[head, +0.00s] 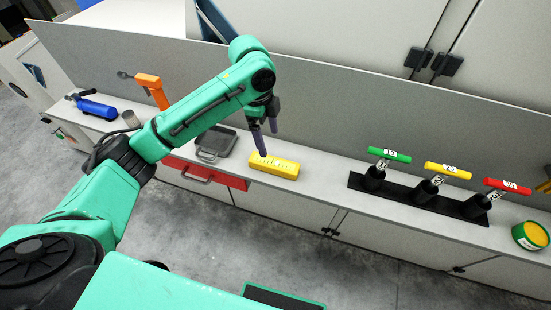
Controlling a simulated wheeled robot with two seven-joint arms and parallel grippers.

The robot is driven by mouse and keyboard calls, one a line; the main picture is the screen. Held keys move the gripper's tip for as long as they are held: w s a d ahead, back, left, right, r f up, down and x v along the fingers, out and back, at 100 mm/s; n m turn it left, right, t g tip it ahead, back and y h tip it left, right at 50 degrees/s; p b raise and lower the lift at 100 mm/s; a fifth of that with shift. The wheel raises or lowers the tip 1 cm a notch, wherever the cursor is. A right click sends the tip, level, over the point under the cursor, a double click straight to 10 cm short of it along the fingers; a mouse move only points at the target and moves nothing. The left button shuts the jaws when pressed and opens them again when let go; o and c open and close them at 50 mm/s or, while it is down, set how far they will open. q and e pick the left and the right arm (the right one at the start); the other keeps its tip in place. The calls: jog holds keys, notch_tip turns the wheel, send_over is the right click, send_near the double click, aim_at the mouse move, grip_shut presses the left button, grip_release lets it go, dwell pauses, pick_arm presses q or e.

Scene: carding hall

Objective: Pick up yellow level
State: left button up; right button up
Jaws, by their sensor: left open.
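The yellow level (274,166) is a small bright yellow block lying on the white counter, near the middle of the head view. My left gripper (265,148) hangs above it and slightly to its left, fingers pointing down. Its dark fingers are apart, with nothing between them. In the picture the fingertips come close to the level's upper left end, but I cannot tell the exact gap. The level is almost fully in sight. My right gripper is not in view.
A grey tray (216,144) lies left of the level, above a red drawer (200,172). A black rack (409,199) with green, yellow and red handled tools stands to the right. A grey panel (330,110) rises behind the counter (320,179). Bare counter lies between level and rack.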

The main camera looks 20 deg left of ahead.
aim_at(274, 162)
pick_arm(q)
jog(key=f, duration=0.3)
jog(key=shift+s+d+f, duration=0.25)
jog(key=shift+d+f, duration=0.05)
jog(key=f, duration=0.2)
jog(key=f+p, duration=0.1)
jog(key=f, duration=0.1)
jog(key=f+p, duration=0.1)
jog(key=shift+w+d+f, duration=0.3)
jog(key=shift+d+f, duration=0.05)
jog(key=shift+f, duration=0.3)
grip_shut()
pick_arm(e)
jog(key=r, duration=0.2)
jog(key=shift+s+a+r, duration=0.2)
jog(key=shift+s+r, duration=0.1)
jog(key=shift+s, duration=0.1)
